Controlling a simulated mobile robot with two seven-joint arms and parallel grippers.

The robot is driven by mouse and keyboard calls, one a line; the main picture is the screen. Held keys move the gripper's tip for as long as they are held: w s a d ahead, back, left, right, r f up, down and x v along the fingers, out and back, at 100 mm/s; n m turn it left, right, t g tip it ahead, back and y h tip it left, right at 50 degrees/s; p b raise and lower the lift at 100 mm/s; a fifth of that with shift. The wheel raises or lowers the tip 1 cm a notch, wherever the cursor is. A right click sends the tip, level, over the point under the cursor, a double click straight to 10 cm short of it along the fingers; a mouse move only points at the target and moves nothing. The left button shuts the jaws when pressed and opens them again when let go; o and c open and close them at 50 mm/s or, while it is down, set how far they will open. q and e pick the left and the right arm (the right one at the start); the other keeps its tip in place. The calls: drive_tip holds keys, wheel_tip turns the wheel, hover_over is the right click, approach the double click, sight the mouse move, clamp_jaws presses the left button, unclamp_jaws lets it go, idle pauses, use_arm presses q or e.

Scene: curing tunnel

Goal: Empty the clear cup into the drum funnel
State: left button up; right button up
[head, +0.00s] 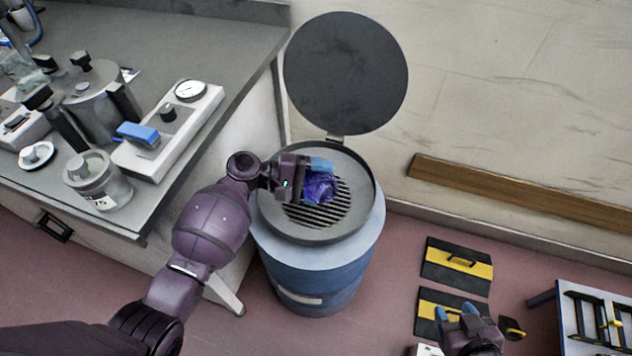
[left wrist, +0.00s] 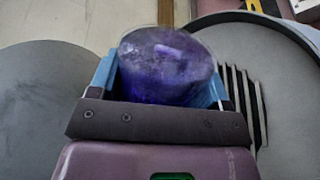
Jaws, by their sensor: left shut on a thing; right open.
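The clear cup (head: 321,189) looks blue-purple inside and is held over the slotted grate of the drum funnel (head: 285,225). My left gripper (head: 314,177) is shut on it. In the left wrist view the cup (left wrist: 168,68) sits between the blue fingertips of my left gripper (left wrist: 160,85), with a purple round face showing. I cannot tell how far it is tilted or how much it holds. The funnel tops a blue drum (head: 315,275), and its round dark lid (head: 345,72) stands open behind. My right gripper (head: 456,312) is open and empty at the lower right.
A grey bench (head: 215,50) at left carries a gauge unit (head: 170,130), a metal pot (head: 100,105) and a lidded jar (head: 98,185). A wooden rail (head: 520,193) runs along the wall.

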use_arm(q)
drive_tip(key=shift+w+a+r+n+h, duration=0.1)
drive_tip(key=shift+w+r+n+h, duration=0.25)
drive_tip(key=shift+w+n, duration=0.45)
drive_tip(key=shift+w+a+r+n+g+h, duration=0.15)
drive_tip(key=shift+w+n+g, duration=0.25)
drive_tip(key=shift+n, duration=0.4)
drive_tip(key=shift+w+n+g+h, duration=0.2)
drive_tip(key=shift+w+n+g, duration=0.15)
drive_tip(key=shift+n, duration=0.45)
drive_tip(key=shift+s, duration=0.1)
